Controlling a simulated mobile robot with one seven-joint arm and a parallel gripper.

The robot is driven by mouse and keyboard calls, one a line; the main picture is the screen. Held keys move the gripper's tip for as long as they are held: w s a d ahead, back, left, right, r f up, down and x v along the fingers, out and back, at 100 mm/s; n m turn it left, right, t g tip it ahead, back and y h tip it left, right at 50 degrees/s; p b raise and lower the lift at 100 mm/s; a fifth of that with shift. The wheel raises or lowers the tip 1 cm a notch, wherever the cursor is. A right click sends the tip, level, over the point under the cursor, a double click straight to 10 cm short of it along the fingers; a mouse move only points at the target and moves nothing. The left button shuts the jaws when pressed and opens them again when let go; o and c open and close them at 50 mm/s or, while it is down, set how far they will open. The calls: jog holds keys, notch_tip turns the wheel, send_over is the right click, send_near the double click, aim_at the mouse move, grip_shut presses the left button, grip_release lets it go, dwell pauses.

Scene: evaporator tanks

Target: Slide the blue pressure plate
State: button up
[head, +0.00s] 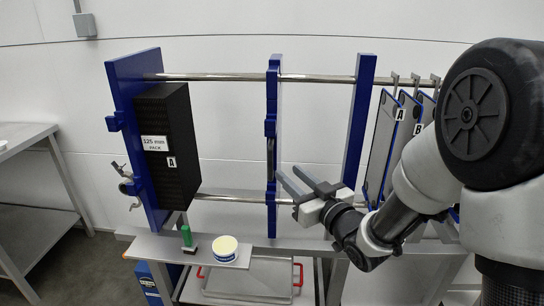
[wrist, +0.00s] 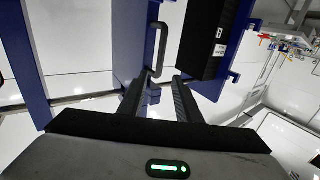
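The blue pressure plate (head: 272,130) is the narrow upright plate in the middle of the frame, seen nearly edge-on in the head view, between two rails. In the wrist view the plate (wrist: 130,40) carries a dark bar handle (wrist: 160,42) on its face. My gripper (head: 289,174) is just right of the plate's lower part, with its fingers pointing towards it. In the wrist view the fingers (wrist: 164,85) are apart and empty, and their tips lie near the handle's lower end. I cannot tell whether they touch it.
A black pack (head: 168,140) labelled 125 mm sits by the left blue end plate (head: 128,140). A shelf below holds a round tub (head: 225,249) and a green-topped item (head: 187,236).

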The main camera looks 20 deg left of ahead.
aim_at(272, 157)
jog(key=x, duration=1.1)
jog(key=shift+w+a+p, duration=0.1)
jog(key=shift+w+p, duration=0.05)
jog(key=shift+p, duration=0.15)
grip_shut()
